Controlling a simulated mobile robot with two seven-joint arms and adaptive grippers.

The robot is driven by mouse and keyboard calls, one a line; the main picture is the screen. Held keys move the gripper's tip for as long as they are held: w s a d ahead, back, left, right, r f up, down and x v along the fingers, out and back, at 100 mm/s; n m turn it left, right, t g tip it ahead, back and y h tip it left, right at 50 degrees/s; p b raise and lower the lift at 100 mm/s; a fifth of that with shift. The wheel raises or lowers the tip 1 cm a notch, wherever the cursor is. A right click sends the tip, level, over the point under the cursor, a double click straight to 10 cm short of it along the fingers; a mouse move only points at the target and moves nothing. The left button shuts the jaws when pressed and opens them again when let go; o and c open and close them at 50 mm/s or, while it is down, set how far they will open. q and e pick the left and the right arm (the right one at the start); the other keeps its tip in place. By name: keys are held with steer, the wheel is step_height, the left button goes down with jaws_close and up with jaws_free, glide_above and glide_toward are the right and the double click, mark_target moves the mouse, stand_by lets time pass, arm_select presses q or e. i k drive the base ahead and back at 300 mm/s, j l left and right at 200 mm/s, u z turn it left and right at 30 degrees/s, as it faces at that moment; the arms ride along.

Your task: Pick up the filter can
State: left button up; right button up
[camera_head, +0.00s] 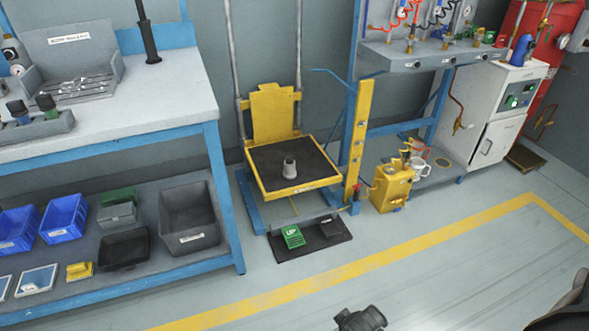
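A small grey, can-shaped piece (289,168) with a dark top stands upright on the black mat of the yellow lift platform (300,189). It looks like the filter can, but it is too small to be sure. No gripper is near it. A dark part of mine (361,319) shows at the bottom edge, cut off by the frame. I cannot tell which arm it belongs to, and no fingertips show clearly. Another dark part of mine shows at the lower right edge.
A bench (170,86) with a shelf of bins stands at left. A pedal plate (322,243) lies before the lift. A yellow canister unit (391,189) and a white cabinet (500,128) stand to the right. The floor in front is clear.

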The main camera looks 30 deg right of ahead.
mark_target(289, 172)
steer(key=k+l, duration=0.1)
steer(key=l, duration=1)
steer(key=k+l+u, duration=0.1)
steer(key=l, duration=0.45)
steer(key=k+l, duration=0.15)
steer(key=l, duration=0.4)
